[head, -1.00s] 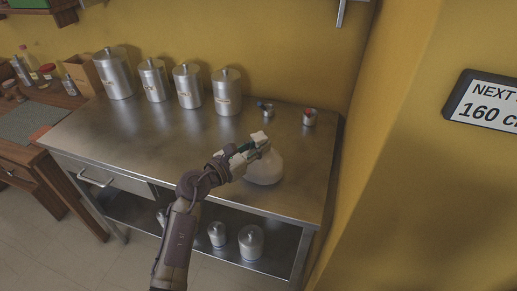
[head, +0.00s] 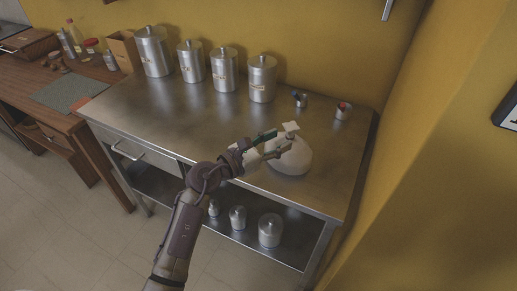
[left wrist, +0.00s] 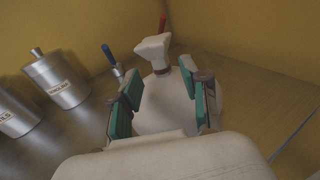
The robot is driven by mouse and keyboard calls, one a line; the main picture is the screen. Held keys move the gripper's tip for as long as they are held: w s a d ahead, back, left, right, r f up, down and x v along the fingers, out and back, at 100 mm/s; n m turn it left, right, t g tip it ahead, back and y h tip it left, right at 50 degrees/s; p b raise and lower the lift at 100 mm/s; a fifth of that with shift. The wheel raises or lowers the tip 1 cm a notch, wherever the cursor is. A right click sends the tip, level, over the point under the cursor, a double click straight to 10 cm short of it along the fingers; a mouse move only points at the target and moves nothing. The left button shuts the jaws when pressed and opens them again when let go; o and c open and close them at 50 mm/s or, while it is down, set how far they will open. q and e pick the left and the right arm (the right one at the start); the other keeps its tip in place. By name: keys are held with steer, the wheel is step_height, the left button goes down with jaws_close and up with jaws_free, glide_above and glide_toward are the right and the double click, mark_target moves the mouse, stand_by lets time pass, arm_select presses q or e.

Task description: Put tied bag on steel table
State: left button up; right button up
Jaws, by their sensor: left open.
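The tied bag (head: 292,160) is white and round with a knotted, flared top. It rests upright on the steel table (head: 185,125), near the front right part of its top. My left gripper (head: 276,144) is at the bag's upper left side, open, with its green-padded fingers apart. In the left wrist view the bag (left wrist: 160,88) stands ahead, between and beyond the two open fingers (left wrist: 166,97). Its tied top (left wrist: 153,46) rises above them. Whether a finger touches the bag I cannot tell. My right gripper is not in view.
Several steel canisters (head: 222,70) stand along the back of the table. Two small cups, one with blue tools (head: 301,101) and one with a red item (head: 343,111), stand behind the bag. More canisters (head: 269,230) are on the lower shelf. The table's left middle is clear.

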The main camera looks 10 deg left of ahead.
arm_select(q)
steer(key=v, duration=0.7)
steer(key=shift+s+a, duration=0.2)
steer(key=shift+s, duration=0.05)
steer(key=shift+r, duration=0.1)
